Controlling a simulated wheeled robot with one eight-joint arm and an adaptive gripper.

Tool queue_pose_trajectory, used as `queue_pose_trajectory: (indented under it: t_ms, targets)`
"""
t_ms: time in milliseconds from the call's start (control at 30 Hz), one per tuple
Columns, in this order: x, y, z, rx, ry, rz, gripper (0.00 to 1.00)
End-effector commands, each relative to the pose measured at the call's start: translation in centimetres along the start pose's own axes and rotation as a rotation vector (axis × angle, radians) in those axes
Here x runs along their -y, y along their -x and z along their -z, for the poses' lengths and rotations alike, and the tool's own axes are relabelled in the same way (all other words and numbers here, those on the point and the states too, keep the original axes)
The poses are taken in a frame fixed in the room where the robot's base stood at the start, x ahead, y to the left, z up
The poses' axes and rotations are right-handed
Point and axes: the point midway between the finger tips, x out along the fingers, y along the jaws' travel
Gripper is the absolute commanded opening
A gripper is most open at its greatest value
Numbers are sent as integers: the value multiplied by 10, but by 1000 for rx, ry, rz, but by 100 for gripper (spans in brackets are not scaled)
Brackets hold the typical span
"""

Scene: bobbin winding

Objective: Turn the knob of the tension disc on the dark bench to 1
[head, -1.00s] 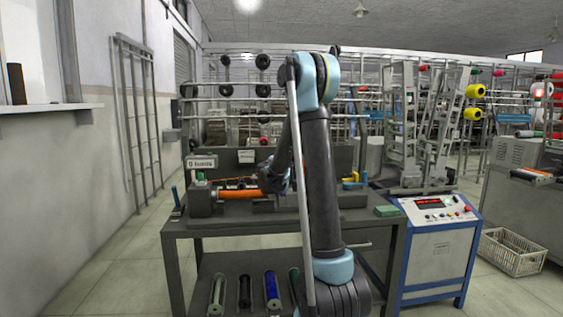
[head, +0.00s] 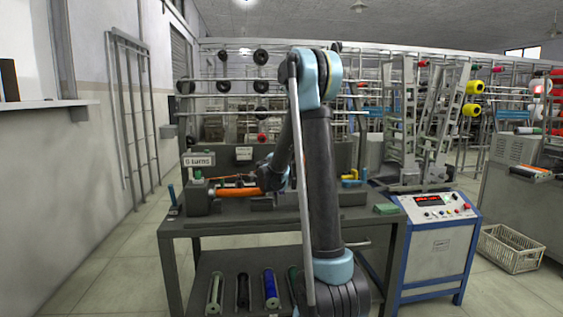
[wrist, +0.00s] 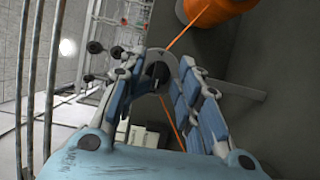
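The tension disc (wrist: 186,64) shows in the wrist view as a pale round plate with a dark knob (wrist: 158,72) at its middle. An orange thread runs past the disc. My gripper (wrist: 165,92) is open, with one finger to the left of the knob and one to the right; I cannot tell whether they touch it. The knob's setting is not readable. In the head view my gripper (head: 266,176) is over the dark bench (head: 270,226), near the back panel, and the disc is hidden behind my arm.
An orange bobbin (head: 238,191) sits in the winder on the left; it also shows in the wrist view (wrist: 222,10). A control box (head: 438,207) stands to the right.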

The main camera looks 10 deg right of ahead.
Motion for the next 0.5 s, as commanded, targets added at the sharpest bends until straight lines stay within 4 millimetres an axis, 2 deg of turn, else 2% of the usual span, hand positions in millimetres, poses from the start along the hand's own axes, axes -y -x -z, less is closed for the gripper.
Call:
queue_pose_trajectory:
  t_ms: [367,500]
  targets:
    - [-1,3,1,-3,-1,-1,28]
    - [-1,13,1,-3,-1,-1,28]
